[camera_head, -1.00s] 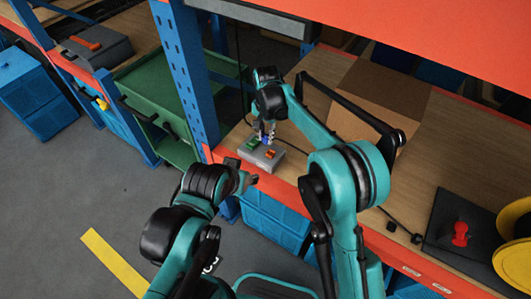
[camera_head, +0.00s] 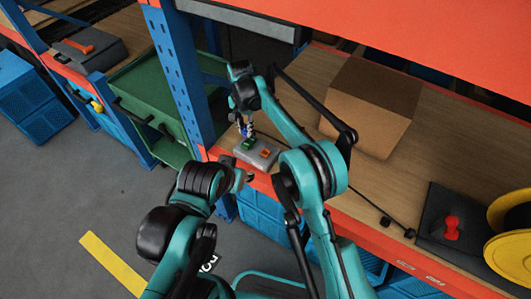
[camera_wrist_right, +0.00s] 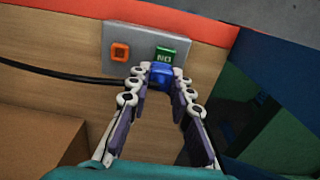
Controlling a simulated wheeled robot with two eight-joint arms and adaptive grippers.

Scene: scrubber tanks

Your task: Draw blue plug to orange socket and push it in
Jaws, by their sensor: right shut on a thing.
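My right gripper (camera_head: 246,128) is shut on the blue plug (camera_wrist_right: 160,77), which sits between its fingertips in the right wrist view. The plug is just short of the green socket (camera_wrist_right: 166,54) in that view; I cannot tell whether they touch. The orange socket (camera_wrist_right: 120,52) is to the left of the green one on the same grey box and looks empty. In the head view the orange socket (camera_head: 265,153) is right of and below the green one (camera_head: 248,143). My left gripper (camera_head: 240,180) hangs in front of the shelf edge; its jaws are too small to read.
A black cable (camera_wrist_right: 70,80) runs left from the plug in the right wrist view. A cardboard box (camera_head: 370,120) stands on the wooden shelf (camera_head: 450,155). A blue rack post (camera_head: 182,80) rises left of the socket box. A yellow reel (camera_head: 512,240) is at the right.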

